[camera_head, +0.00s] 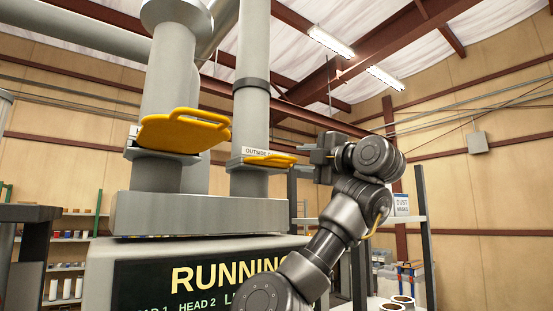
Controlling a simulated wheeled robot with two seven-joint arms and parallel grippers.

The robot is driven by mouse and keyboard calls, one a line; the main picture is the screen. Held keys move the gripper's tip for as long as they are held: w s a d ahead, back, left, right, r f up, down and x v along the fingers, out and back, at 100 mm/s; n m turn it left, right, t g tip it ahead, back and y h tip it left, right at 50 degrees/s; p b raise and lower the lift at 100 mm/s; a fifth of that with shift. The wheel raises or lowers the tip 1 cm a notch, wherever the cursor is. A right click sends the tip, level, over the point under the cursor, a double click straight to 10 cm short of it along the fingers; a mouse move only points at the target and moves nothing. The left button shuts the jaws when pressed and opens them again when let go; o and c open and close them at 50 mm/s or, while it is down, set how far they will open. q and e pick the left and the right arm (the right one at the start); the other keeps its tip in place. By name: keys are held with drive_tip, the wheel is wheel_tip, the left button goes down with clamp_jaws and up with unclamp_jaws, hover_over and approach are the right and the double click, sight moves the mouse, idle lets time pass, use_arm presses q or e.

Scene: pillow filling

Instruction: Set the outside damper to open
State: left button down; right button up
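The outside damper is a flat yellow slide plate (270,160) with a loop handle, set in a grey collar on the right-hand pipe. A label reading "OUTSIDE" (256,152) sits just above it. My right gripper (303,159) is at the right end of this plate, pointing left. Its fingers look apart, one above and one below the level of the handle. I cannot tell whether they touch it. A second, larger yellow plate (180,132) sticks out of the collar on the thicker left pipe; its label is hidden. My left gripper is not in view.
Below the pipes is a grey machine housing (200,214) with a dark display (215,283) reading "RUNNING", partly covered by my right arm. Shelves with a "DUST MASKS" box (401,204) stand at the right.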

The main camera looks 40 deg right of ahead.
sight(288, 158)
drive_tip(key=w+p, duration=0.2)
drive_tip(key=w, duration=0.1)
drive_tip(key=w+r+p, duration=0.1)
drive_tip(key=w+p, duration=0.2)
drive_tip(key=w+d+p, duration=0.1)
drive_tip(key=w+p, duration=0.1)
drive_tip(key=w, duration=0.1)
drive_tip(key=shift+w+r, duration=0.3)
drive_tip(key=shift+r, duration=0.2)
drive_tip(key=c, duration=0.7)
drive_tip(key=shift+s+r, duration=0.1)
